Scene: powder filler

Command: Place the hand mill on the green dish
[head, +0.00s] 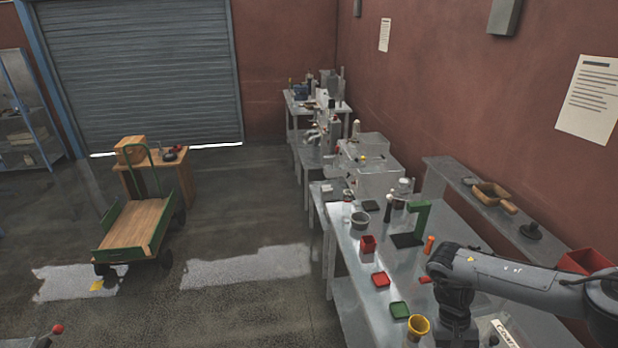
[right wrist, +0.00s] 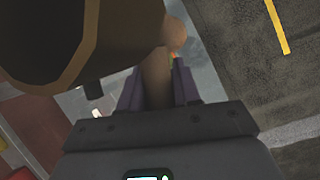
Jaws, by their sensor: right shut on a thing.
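The green dish (head: 400,310) is a small square dish lying near the front edge of the metal bench. My right gripper (right wrist: 158,88) is shut on a light brown handle-like part (right wrist: 157,75) between its purplish fingers. A large dark brown body with a tan rim (right wrist: 85,45), apparently the hand mill, fills the upper left of the right wrist view beside it. In the head view my right arm reaches in from the right, with its wrist right of the green dish. The gripper's fingertips are not clear there. My left gripper is not in view.
A wall shelf (head: 455,182) holds a wooden tray.

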